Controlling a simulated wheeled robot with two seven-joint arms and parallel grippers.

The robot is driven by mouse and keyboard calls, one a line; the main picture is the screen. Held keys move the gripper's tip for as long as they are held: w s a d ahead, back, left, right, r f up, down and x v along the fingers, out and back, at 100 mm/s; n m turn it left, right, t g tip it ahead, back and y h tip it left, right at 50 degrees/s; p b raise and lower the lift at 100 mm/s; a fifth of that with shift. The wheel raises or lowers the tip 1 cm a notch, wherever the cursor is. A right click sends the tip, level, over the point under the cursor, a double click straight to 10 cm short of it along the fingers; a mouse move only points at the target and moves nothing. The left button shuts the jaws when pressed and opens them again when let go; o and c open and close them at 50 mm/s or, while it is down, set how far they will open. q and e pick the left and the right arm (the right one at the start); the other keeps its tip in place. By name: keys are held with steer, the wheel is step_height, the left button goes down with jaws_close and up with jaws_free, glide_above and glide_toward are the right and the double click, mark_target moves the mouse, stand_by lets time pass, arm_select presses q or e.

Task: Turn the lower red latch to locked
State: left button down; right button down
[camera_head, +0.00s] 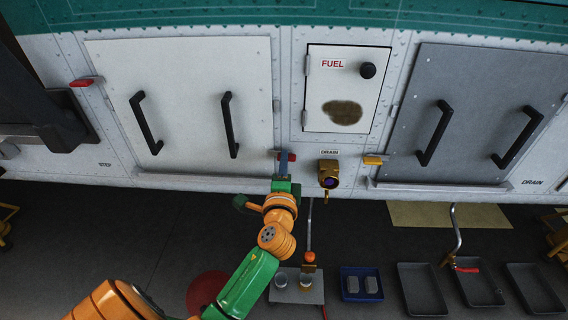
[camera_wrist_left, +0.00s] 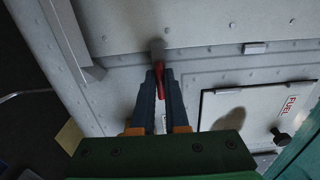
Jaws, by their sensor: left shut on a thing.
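The lower red latch (camera_head: 291,156) is at the lower right corner of the large white panel (camera_head: 185,70). My left gripper (camera_head: 283,158) reaches up to it from below, with its blue fingers over part of the latch. In the left wrist view the red lever (camera_wrist_left: 160,82) lies between the fingertips of my left gripper (camera_wrist_left: 159,84), which is shut on it. The latch's grey pivot (camera_wrist_left: 158,47) shows just beyond the fingertips. Another red latch (camera_head: 82,82) sits at the panel's upper left edge. My right gripper is not in view.
Black handles (camera_head: 229,125) stick out from the white panel. A brass drain fitting (camera_head: 328,175) is close to the right of my left gripper, below the FUEL door (camera_head: 345,88). A yellow latch (camera_head: 373,160) is beside the grey panel (camera_head: 470,105). Trays (camera_head: 422,290) stand on the floor.

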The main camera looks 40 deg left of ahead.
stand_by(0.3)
arm_select(q)
steer(key=c, duration=0.9)
jaws_free()
steer(key=shift+d, duration=0.1)
steer(key=b+v, duration=0.1)
steer(key=v, duration=0.6)
steer(key=shift+f, duration=0.1)
